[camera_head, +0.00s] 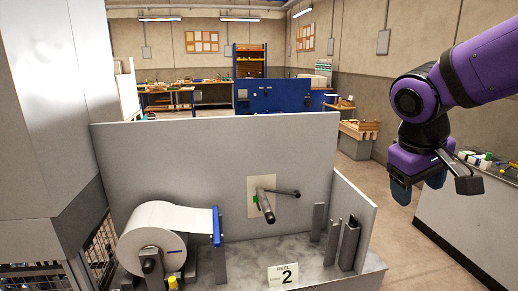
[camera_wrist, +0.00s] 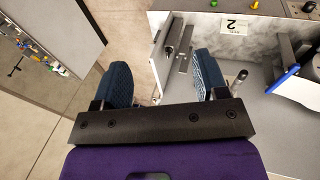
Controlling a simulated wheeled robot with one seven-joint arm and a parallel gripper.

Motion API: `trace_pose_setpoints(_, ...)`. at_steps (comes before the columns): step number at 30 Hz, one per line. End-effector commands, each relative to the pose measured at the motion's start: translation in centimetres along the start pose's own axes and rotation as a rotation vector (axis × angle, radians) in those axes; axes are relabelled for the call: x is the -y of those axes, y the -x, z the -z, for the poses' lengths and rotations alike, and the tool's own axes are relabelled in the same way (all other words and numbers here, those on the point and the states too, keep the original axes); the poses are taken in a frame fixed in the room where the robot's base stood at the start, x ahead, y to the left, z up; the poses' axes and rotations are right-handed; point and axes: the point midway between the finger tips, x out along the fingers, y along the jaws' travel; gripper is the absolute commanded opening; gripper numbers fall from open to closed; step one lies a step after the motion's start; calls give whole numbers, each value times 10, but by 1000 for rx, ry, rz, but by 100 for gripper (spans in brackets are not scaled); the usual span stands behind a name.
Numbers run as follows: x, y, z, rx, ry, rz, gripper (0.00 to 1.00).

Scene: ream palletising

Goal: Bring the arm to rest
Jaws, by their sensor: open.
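My purple arm reaches in from the upper right of the head view, and my gripper (camera_head: 418,186) hangs down at its end, in the air to the right of the grey reel stand. In the wrist view my gripper (camera_wrist: 162,88) shows two blue padded fingers spread wide apart. Nothing is between them but a view of the floor and the stand's side wall (camera_wrist: 158,45) below. The fingers touch nothing that I can see.
A grey counter (camera_head: 465,220) with small items stands at the right. Open floor (camera_head: 375,190) lies between. Blue partitions and workbenches are farther back.

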Motion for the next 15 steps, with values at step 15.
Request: trace_pose_setpoints(15, -5, 41, -103, -258, -264, 209, 67)
